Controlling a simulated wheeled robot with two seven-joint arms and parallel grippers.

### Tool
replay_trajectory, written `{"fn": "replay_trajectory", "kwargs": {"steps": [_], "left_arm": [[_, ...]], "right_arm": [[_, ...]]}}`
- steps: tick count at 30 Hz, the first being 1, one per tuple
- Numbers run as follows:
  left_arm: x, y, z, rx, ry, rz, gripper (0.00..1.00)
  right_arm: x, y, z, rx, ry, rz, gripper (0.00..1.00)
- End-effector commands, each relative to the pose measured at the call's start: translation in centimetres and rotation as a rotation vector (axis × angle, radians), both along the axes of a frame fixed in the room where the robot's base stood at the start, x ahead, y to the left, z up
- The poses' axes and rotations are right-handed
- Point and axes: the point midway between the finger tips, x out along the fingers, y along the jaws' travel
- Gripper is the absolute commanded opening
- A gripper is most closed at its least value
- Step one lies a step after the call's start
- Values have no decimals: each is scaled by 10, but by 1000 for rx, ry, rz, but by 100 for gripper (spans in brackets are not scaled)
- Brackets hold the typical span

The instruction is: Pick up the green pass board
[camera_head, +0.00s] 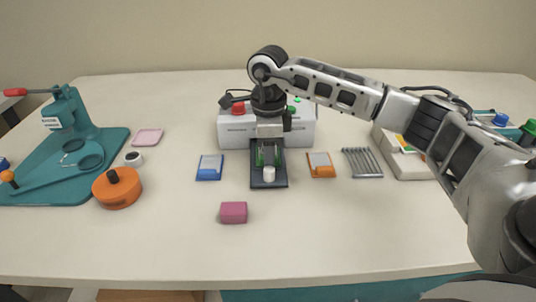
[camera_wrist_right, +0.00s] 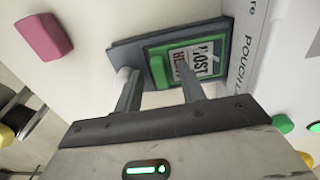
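The green pass board (camera_wrist_right: 211,79) lies on a dark base plate (camera_wrist_right: 121,56), with printed letters on its face and a raised green block (camera_wrist_right: 159,71) at one side. In the head view only slivers of its green (camera_head: 260,158) show behind my right gripper (camera_head: 269,160). The right gripper points down over the plate. In the wrist view its fingers (camera_wrist_right: 154,75) are apart, with the green block between their tips in the picture. I cannot tell whether they touch it. My left gripper is not in view.
A white knob (camera_head: 269,174) stands at the plate's front. A white machine (camera_head: 235,132) with a red button is close behind. A blue board (camera_head: 209,168) and an orange board (camera_head: 321,165) lie either side. A pink block (camera_head: 233,212) is in front. The front table is mostly clear.

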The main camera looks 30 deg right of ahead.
Motion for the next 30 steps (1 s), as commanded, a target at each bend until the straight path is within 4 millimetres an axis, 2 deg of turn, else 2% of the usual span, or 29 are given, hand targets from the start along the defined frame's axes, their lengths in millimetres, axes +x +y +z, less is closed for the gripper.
{"fn": "replay_trajectory", "kwargs": {"steps": [6, 10, 11, 23, 30], "left_arm": [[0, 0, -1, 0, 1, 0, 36], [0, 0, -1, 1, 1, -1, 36], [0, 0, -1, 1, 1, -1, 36], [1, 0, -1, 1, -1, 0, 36], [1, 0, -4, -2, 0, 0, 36]], "right_arm": [[0, 0, -1, 0, -1, 0, 40], [0, 0, 0, 0, -1, 0, 4], [0, 0, 0, 0, -1, 0, 0], [1, 0, 3, 0, -2, 0, 0], [1, 0, 29, 2, -7, 0, 0]]}}
